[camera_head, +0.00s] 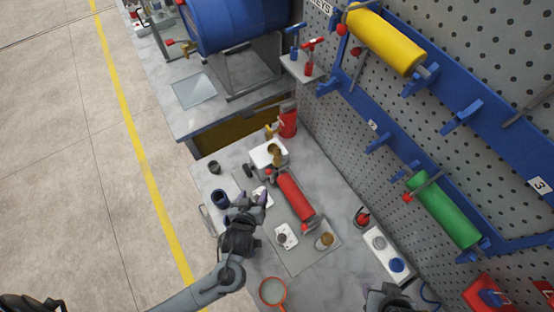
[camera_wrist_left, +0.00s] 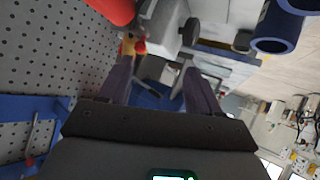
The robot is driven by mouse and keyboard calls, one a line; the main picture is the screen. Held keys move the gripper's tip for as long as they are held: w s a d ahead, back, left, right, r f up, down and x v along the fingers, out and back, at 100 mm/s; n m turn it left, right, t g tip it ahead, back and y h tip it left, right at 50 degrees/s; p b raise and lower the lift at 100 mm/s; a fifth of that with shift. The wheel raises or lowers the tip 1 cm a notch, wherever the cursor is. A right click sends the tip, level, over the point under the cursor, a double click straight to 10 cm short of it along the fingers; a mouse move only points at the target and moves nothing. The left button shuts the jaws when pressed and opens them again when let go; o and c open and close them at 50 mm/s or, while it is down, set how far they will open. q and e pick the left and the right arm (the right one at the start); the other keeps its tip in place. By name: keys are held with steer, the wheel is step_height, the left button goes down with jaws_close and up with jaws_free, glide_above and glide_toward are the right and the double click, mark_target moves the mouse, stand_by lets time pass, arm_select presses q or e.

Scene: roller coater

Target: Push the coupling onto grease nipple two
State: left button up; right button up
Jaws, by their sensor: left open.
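My left gripper (camera_head: 252,196) is over the bench, left of a red roller (camera_head: 295,195), with its dark fingers apart. In the left wrist view its two fingers (camera_wrist_left: 156,80) stand apart with nothing held between them. Beyond them are a brass-coloured part with a red end (camera_wrist_left: 131,46) and a grey block (camera_wrist_left: 166,25). I cannot make out the coupling or grease nipple two for certain in either view. A dark part at the bottom edge of the head view looks like my right gripper (camera_head: 385,298); its fingers are not clear.
A white unit with a brass cup (camera_head: 268,153) and a red container (camera_head: 288,122) stand behind the gripper. A red-rimmed dish (camera_head: 272,291) is at the front. A pegboard with yellow (camera_head: 385,40) and green rollers (camera_head: 443,210) bounds the right.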

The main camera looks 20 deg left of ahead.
arm_select(q)
steer(key=w+d+f+t+b, duration=0.1)
steer(key=w+d, duration=0.1)
steer(key=w, duration=0.2)
steer(key=m+t, duration=0.1)
glide_toward(276, 157)
steer(key=d+x, duration=0.1)
steer(key=x, duration=0.3)
steer(key=shift+a+p+x, duration=0.2)
steer(key=shift+x, duration=0.75)
steer(key=shift+a+p+x, duration=0.2)
steer(key=shift+a+x, duration=0.05)
steer(key=shift+x, duration=0.7)
steer(key=shift+w+a+f, duration=0.1)
steer(key=shift+w+f, duration=0.25)
steer(key=shift+w, duration=0.25)
arm_select(e)
steer(key=shift+f, duration=0.55)
arm_select(q)
steer(key=shift+c, duration=0.4)
jaws_close()
steer(key=shift+r, duration=0.15)
arm_select(e)
steer(key=shift+a, duration=0.1)
